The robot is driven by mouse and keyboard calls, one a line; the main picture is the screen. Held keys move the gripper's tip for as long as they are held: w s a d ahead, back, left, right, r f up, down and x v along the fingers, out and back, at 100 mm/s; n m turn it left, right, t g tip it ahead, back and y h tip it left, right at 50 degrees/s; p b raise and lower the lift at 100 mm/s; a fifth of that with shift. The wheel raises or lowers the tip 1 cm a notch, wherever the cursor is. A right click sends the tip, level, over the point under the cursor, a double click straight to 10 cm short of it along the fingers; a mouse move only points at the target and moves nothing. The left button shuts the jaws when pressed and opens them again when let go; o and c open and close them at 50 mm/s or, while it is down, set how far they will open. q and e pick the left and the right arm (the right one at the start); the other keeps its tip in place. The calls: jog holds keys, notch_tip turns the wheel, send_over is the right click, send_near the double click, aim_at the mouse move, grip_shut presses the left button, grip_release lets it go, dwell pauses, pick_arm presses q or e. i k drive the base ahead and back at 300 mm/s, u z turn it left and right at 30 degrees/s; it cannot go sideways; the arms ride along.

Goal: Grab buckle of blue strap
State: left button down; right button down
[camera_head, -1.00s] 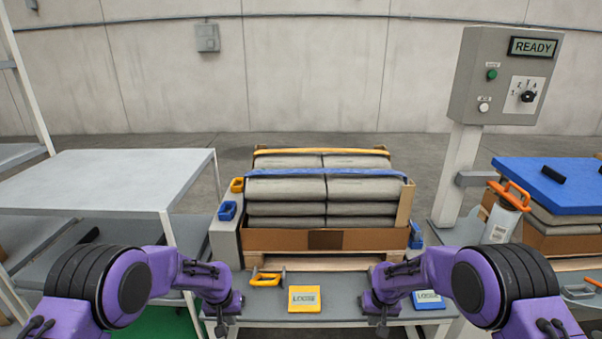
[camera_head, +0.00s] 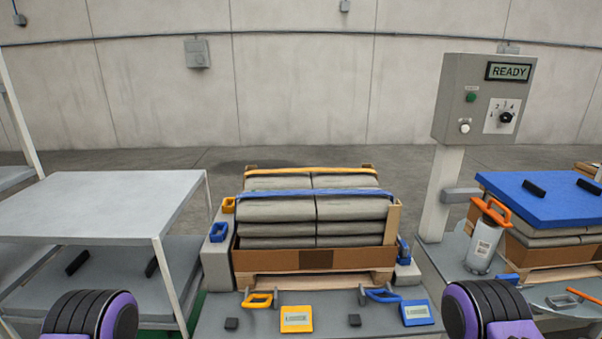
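A blue strap (camera_head: 310,194) runs across the top front of the stacked grey sacks (camera_head: 345,209). A blue buckle-like loop (camera_head: 218,231) sits on the grey block at the left of the stack. Another blue piece (camera_head: 404,251) hangs at the stack's right front corner. A blue-handled tool (camera_head: 381,295) lies on the bench in front, beside a blue display box (camera_head: 416,313). I cannot tell which blue piece is the strap's buckle. Only purple and black parts of my arms show at the bottom edge; both grippers are out of view.
A yellow strap (camera_head: 312,172) crosses the stack behind the blue one. A yellow-handled tool (camera_head: 258,300) and yellow display box (camera_head: 296,319) lie on the bench. A grey table (camera_head: 95,200) stands left. A control post (camera_head: 484,100) and blue-topped stack (camera_head: 540,192) stand right.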

aim_at(404, 247)
jog(key=z, duration=2.45)
jog(key=i, duration=3.05)
jog(key=u, duration=2.6)
